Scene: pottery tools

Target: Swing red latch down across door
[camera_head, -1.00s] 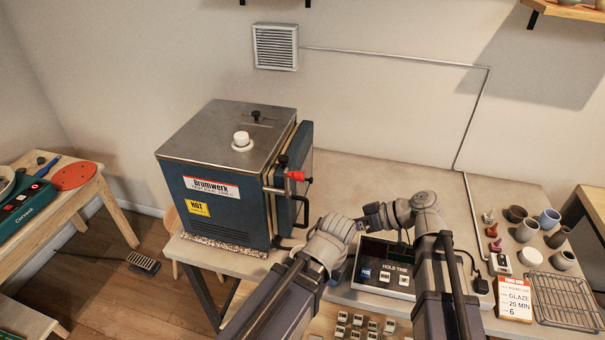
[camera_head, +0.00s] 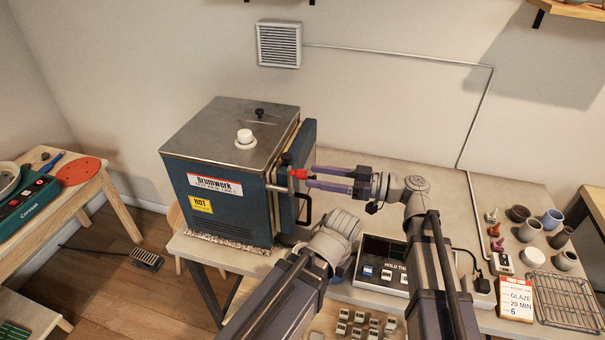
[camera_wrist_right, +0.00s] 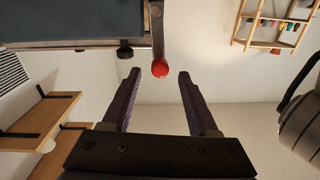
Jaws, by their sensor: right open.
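The blue kiln (camera_head: 225,190) stands on the table at the left, its door (camera_head: 306,150) on the right side against the body. The red latch (camera_head: 298,174) sticks out at the door's front edge, above a dark handle (camera_head: 304,210). In the right wrist view the latch shows as a red knob (camera_wrist_right: 160,68) on a metal bar. My right gripper (camera_head: 311,177) is open, its two fingers pointing left at the knob. In the right wrist view (camera_wrist_right: 154,74) the knob lies between the fingertip lines, apart from both. My left arm shows, but its gripper is hidden.
The control box (camera_head: 382,265) stands right of the kiln, below my right arm. Cups (camera_head: 528,230), a glaze card (camera_head: 515,298) and a wire rack (camera_head: 565,300) stand at the right. The table behind my right gripper is clear.

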